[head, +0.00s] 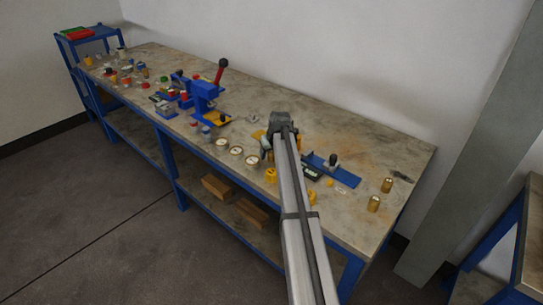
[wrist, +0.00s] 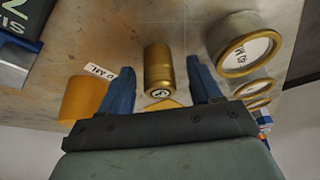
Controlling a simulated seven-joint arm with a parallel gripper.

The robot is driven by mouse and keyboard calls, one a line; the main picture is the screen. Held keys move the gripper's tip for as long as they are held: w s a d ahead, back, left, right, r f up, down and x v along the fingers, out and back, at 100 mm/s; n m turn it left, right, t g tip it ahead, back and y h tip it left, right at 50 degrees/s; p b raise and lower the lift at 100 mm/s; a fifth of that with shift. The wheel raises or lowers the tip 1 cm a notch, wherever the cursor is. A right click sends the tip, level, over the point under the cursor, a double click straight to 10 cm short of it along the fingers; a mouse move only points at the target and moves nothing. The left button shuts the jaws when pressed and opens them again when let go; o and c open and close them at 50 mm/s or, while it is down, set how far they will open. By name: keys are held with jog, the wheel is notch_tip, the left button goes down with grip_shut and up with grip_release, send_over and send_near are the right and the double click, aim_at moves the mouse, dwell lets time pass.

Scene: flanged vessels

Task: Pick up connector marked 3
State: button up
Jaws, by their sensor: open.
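In the wrist view a brass cylindrical connector (wrist: 158,66) shows between the two blue fingers of my gripper (wrist: 160,84). A small round label on its near end carries a dark mark that may be a 3; it is too small to be sure. The fingers are open, one on each side, with a visible gap to the brass. In the head view my gripper (head: 266,145) is low over the middle of the bench, and my arm hides most of what is there. Two other brass cylinders (head: 387,185) (head: 374,204) stand at the right end.
Round brass-rimmed vessels with white labels (head: 237,150) stand left of my gripper; one is close to the right finger in the wrist view (wrist: 243,47). A yellow cylinder (wrist: 84,101) is left of the left finger. A blue lever press (head: 203,92) stands farther left on the bench (head: 345,130).

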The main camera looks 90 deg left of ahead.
jog(key=shift+c, duration=0.4)
grip_shut()
